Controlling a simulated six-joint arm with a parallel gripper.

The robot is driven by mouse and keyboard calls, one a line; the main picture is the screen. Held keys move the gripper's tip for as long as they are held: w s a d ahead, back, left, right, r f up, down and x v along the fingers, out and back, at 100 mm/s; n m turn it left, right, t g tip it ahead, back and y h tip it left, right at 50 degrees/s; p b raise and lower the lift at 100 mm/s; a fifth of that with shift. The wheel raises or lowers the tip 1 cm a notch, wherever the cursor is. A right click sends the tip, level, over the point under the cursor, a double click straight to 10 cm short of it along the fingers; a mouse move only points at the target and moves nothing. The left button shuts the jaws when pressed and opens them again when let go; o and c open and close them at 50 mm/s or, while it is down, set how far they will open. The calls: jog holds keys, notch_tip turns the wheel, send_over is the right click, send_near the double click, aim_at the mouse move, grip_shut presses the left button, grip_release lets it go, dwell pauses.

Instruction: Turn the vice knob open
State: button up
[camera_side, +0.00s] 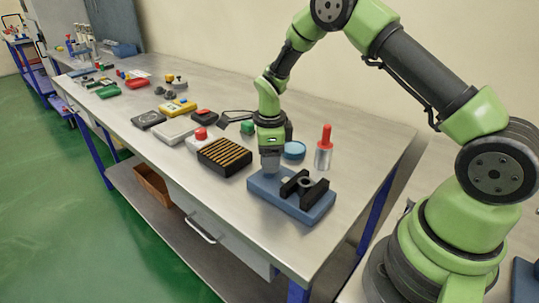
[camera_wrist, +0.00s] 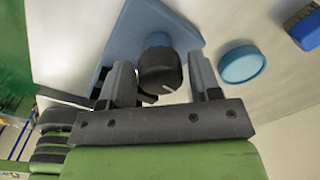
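The vice stands on a blue base (camera_side: 262,186) near the table's front right, with black jaws (camera_side: 303,186) on it. In the wrist view, the black round knob (camera_wrist: 160,72) with a white mark lies between my gripper's two fingers, in front of a blue cylinder (camera_wrist: 158,39) and the blue base (camera_wrist: 140,18). My gripper (camera_side: 270,168) points down at the vice's left end. In the wrist view my gripper (camera_wrist: 161,66) is open, with one finger on each side of the knob and a visible gap on the right. The side view does not show the knob clearly.
A blue round lid (camera_side: 294,150) lies behind the vice; a red-topped clear cylinder (camera_side: 324,150) stands right of it. A dark box with brown rods (camera_side: 224,156) is to the left. Several small items lie farther left. The table's front edge is close.

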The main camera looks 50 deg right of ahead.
jog(key=c, duration=0.6)
jog(key=shift+c, duration=0.2)
